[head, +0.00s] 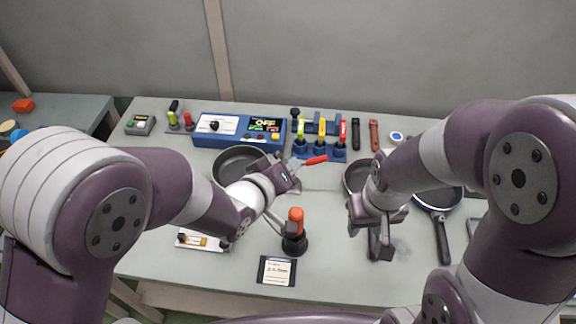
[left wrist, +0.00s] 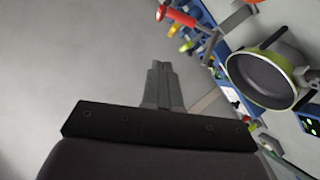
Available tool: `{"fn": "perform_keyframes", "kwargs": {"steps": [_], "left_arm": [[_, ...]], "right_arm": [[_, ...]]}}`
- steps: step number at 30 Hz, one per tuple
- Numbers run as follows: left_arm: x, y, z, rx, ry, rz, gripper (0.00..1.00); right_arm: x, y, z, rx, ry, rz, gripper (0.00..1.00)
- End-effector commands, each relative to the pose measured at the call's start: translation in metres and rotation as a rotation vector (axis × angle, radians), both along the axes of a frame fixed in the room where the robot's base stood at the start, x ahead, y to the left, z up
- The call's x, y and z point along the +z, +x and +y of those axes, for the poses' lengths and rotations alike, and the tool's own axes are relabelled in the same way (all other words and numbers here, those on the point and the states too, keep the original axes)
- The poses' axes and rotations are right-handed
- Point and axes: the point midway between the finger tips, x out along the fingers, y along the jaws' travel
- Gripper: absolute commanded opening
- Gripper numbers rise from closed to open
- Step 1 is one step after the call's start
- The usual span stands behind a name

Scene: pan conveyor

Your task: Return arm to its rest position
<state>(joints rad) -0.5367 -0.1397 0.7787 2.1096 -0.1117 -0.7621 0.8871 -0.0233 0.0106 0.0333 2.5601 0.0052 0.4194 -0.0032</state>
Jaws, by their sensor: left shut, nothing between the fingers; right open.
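My left arm reaches in from the left in the head view. Its gripper (head: 292,168) hangs over the middle of the table, beside a dark pan (head: 233,160) that it partly covers. In the left wrist view its fingers (left wrist: 161,85) are together with nothing between them. A pan with a green rim (left wrist: 262,80) shows at the right there. My right gripper (head: 378,222) is open and points down over the front right of the table, near a second pan (head: 356,174). My right arm partly hides that pan and a third pan (head: 441,197).
A blue control box (head: 237,128) and a rack of coloured tools (head: 320,135) stand along the back of the grey table (head: 170,180). A red-handled tool (head: 315,160) is close to my left gripper. An orange-topped dark object (head: 295,228) stands behind a label card (head: 277,270).

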Motion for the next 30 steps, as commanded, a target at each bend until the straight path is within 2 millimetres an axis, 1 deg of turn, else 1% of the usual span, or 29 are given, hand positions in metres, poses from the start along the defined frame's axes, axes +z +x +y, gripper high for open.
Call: {"fn": "perform_keyframes", "kwargs": {"steps": [11, 13, 14, 16, 17, 18, 20, 21, 22, 24, 25, 26, 27, 30], "left_arm": [[0.000, 0.000, 0.000, 0.000, 0.000, 0.000, 0.00], [-0.001, 0.000, 0.000, -0.009, 0.022, -0.008, 0.00], [-0.006, -0.002, 0.002, -0.022, 0.063, -0.005, 0.00], [-0.032, -0.015, 0.014, -0.072, 0.230, 0.051, 0.00], [-0.044, -0.025, 0.022, -0.109, 0.331, 0.090, 0.00], [-0.057, -0.039, 0.040, -0.160, 0.469, 0.155, 0.00], [-0.069, -0.059, 0.079, -0.224, 0.654, 0.280, 0.00], [-0.072, -0.075, 0.107, -0.267, 0.749, 0.376, 0.00], [-0.072, -0.088, 0.127, -0.294, 0.799, 0.451, 0.00], [-0.066, -0.116, 0.168, -0.335, 0.854, 0.611, 0.00], [-0.062, -0.124, 0.181, -0.330, 0.852, 0.665, 0.00], [-0.058, -0.129, 0.192, -0.311, 0.841, 0.706, 0.00], [-0.053, -0.130, 0.204, -0.263, 0.818, 0.733, 0.00], [-0.048, -0.121, 0.221, -0.182, 0.786, 0.738, 0.00]], "right_arm": [[0.000, 0.000, 0.000, 0.000, 0.000, 0.000, 0.43], [0.000, 0.000, 0.000, 0.000, 0.000, 0.000, 0.43], [0.000, 0.000, 0.000, 0.000, 0.000, 0.000, 0.43], [0.000, 0.000, 0.000, 0.000, 0.000, 0.000, 0.43], [0.000, 0.000, 0.000, 0.000, 0.000, 0.000, 0.43], [0.000, 0.000, 0.000, 0.000, 0.000, 0.000, 0.43], [0.000, 0.000, 0.000, 0.000, 0.000, 0.000, 0.43], [0.000, 0.000, 0.000, 0.000, 0.000, 0.000, 0.43], [0.000, 0.000, 0.000, 0.000, 0.000, 0.000, 0.43], [0.000, 0.000, 0.000, 0.000, 0.000, 0.000, 0.43], [0.000, 0.000, 0.000, 0.000, 0.000, 0.000, 0.43], [0.000, 0.000, 0.000, 0.000, 0.000, 0.000, 0.43], [0.000, 0.000, 0.000, 0.000, 0.000, 0.000, 0.43], [0.000, 0.000, 0.000, 0.000, 0.000, 0.000, 0.43]]}}
